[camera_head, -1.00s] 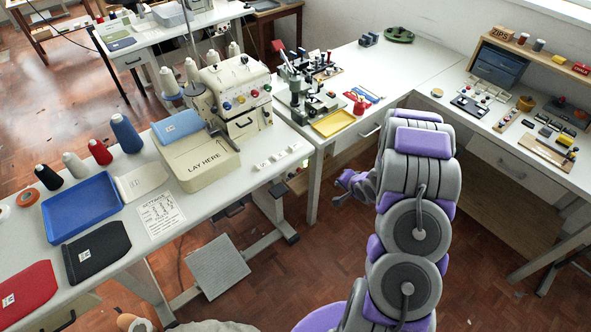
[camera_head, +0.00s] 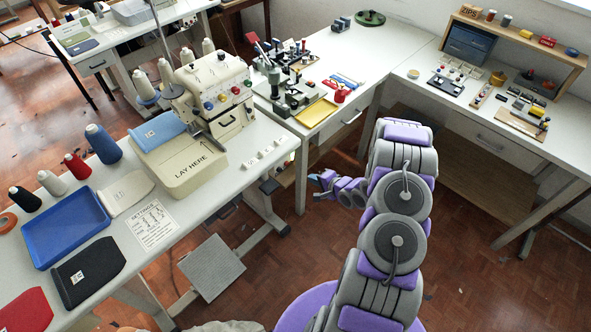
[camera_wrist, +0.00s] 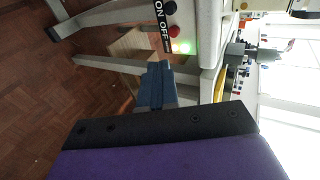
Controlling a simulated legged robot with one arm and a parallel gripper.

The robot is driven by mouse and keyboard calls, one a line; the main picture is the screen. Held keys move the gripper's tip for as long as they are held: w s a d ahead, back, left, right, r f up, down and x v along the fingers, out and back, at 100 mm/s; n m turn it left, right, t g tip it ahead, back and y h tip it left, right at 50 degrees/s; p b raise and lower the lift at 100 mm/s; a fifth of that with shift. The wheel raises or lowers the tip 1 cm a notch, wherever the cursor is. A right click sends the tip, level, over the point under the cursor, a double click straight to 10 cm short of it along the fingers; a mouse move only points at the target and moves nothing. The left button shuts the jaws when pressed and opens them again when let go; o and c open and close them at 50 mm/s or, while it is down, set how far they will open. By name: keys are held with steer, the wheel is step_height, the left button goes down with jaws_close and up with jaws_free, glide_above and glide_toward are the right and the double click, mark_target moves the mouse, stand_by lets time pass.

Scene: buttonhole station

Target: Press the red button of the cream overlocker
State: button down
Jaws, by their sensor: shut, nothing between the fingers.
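The cream overlocker (camera_head: 215,80) stands on the white table, with a row of coloured knobs on its front, one of them red (camera_head: 222,97). In the wrist view, a red button (camera_wrist: 174,31) sits beside the word OFF, next to a dark button (camera_wrist: 170,7) beside ON. These are on a pale surface with a green glow near the red button. My gripper (camera_head: 322,181) is right of the overlocker table, apart from it. In the wrist view, its blue fingers (camera_wrist: 157,85) are shut and empty, pointing towards the button panel without visible contact.
A cream LAY HERE plate (camera_head: 180,160) extends in front of the overlocker. Table legs and a grey pedal (camera_head: 212,268) stand below. A side table with a yellow tray (camera_head: 316,112) is behind my gripper. Open floor lies right of my arm.

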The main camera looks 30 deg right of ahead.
steer(key=b, duration=0.4)
glide_toward(287, 164)
steer(key=shift+s+d+f+x, duration=0.3)
steer(key=shift+f+x, duration=0.3)
steer(key=shift+x, duration=2.9)
